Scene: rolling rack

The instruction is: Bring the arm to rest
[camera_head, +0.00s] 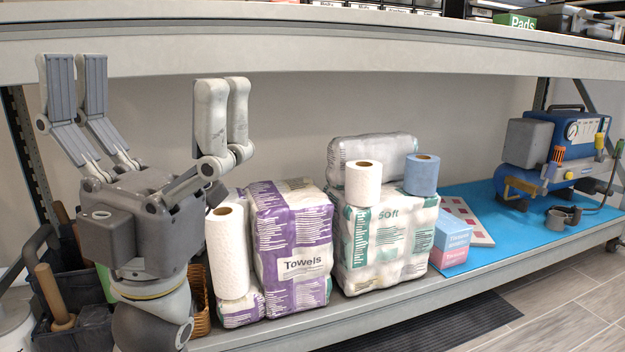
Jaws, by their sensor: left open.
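My left gripper (148,98) stands in the left part of the head view with its fingers pointing up. Its grey fingers are spread wide, with nothing between them. It is in front of the left end of the rack's lower shelf (345,314). It hides part of the back wall and some of the things behind its palm. My right gripper is not in view.
A paper roll (231,255) and a purple towel pack (291,245) stand right of my gripper. Further right are a green-printed Soft pack (385,240) and a blue compressor (570,140). A dark caddy (85,325) is at lower left. The upper shelf edge (300,50) runs above.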

